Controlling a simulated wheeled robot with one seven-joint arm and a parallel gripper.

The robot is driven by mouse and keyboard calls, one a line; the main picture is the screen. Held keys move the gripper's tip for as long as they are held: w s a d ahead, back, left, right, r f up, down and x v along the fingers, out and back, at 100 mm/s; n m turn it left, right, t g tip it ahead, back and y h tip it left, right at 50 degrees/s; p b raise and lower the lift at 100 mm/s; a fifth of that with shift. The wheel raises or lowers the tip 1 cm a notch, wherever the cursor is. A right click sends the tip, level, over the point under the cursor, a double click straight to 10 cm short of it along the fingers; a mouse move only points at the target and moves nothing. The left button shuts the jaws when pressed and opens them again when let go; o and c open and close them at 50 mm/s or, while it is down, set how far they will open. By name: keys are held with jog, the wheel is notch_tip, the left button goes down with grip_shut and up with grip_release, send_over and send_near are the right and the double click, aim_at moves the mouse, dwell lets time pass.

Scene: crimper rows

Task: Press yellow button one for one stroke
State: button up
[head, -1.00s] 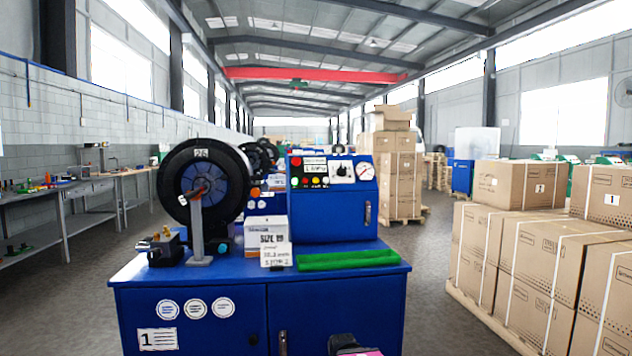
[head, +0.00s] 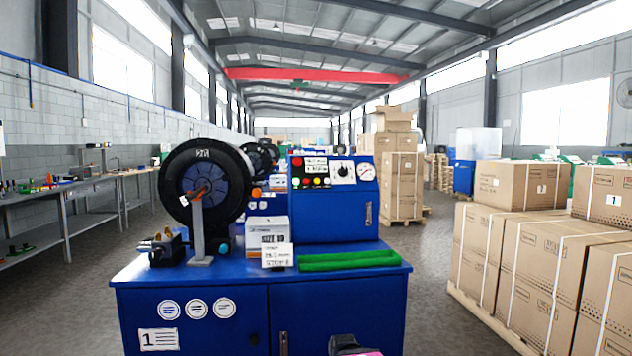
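The blue machine labelled 1 (head: 340,215) stands in front of me on a blue cabinet. Its control panel (head: 310,172) carries a red button at upper left and a row of small coloured buttons below. A small yellow button (head: 316,182) is in that lower row; it is too small to see if it is pressed. Only a dark and pink part of my arm shows at the bottom edge, well below and in front of the panel. My gripper's fingers are not seen.
A black crimper wheel (head: 205,185) stands left of the panel. A small white box (head: 268,230) and a green strip (head: 348,260) lie on the cabinet top (head: 230,272). Stacked cartons (head: 540,240) are at right, a workbench (head: 65,195) at left. Open floor lies between.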

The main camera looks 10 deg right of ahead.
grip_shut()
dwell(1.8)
